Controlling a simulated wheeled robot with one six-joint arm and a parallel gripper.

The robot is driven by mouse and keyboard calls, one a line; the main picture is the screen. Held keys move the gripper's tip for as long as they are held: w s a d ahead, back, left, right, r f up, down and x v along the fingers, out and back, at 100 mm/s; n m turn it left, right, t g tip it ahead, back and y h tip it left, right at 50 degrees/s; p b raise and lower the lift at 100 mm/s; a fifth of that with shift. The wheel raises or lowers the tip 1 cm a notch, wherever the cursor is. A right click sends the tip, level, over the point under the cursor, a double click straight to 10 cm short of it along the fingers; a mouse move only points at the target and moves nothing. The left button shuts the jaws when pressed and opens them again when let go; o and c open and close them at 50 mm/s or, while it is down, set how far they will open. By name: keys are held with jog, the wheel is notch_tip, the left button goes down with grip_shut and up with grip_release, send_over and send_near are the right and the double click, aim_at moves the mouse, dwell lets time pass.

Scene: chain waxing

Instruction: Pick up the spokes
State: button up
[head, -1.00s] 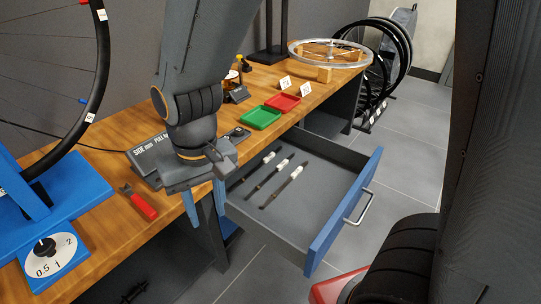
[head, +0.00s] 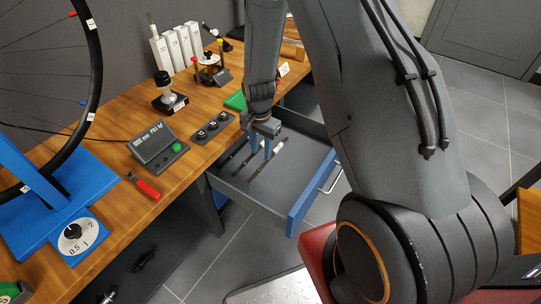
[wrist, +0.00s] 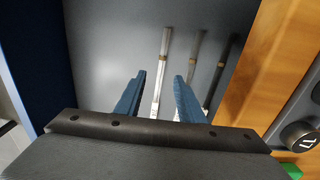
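Three thin bundles of spokes lie side by side in the open drawer. In the wrist view they are the left bundle (wrist: 163,62), silvery with a pale lower part, the middle bundle (wrist: 194,62), and the dark right bundle (wrist: 216,73). My gripper (wrist: 159,80) is open and points down into the drawer. The left bundle shows between its two blue fingers; I cannot tell whether they touch it. In the head view my gripper (head: 261,149) hangs over the drawer and partly hides the spokes (head: 278,150).
The drawer (head: 298,165) has a blue front with a metal handle (head: 331,181). A blue truing stand (head: 55,215) stands at left.

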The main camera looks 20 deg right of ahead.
aim_at(262, 166)
jog(key=f, duration=0.5)
jog(key=f+b, duration=0.1)
jog(key=f, duration=0.1)
jog(key=shift+w+d+f, duration=0.1)
jog(key=shift+w+f, duration=0.15)
jog(key=shift+f, duration=0.15)
grip_shut()
